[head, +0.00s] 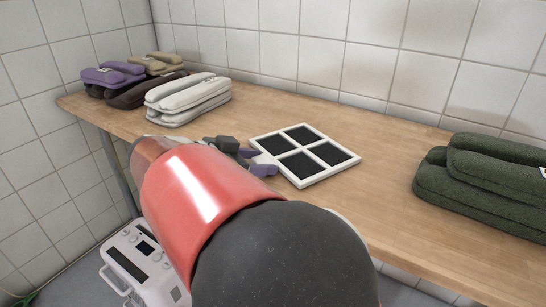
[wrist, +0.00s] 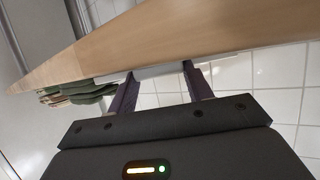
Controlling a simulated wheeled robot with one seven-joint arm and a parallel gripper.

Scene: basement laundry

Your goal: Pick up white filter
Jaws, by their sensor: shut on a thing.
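The white filter (head: 302,152) is a flat square white frame with dark panels, over the middle of the wooden table. I cannot tell whether it touches the table or is slightly raised. My gripper (head: 257,160) is at its left edge, with purple-grey fingers partly hidden behind my red and black arm. In the wrist view my gripper (wrist: 160,86) has its fingers on either side of the filter's thin pale edge (wrist: 157,71), and it is shut on the filter.
The wooden table (head: 375,205) runs along a tiled wall. Folded white towels (head: 187,98) and purple towels (head: 113,74) lie at the back left. Folded green towels (head: 483,178) lie at the right. A white appliance (head: 143,262) stands on the floor below. Bare tabletop surrounds the filter.

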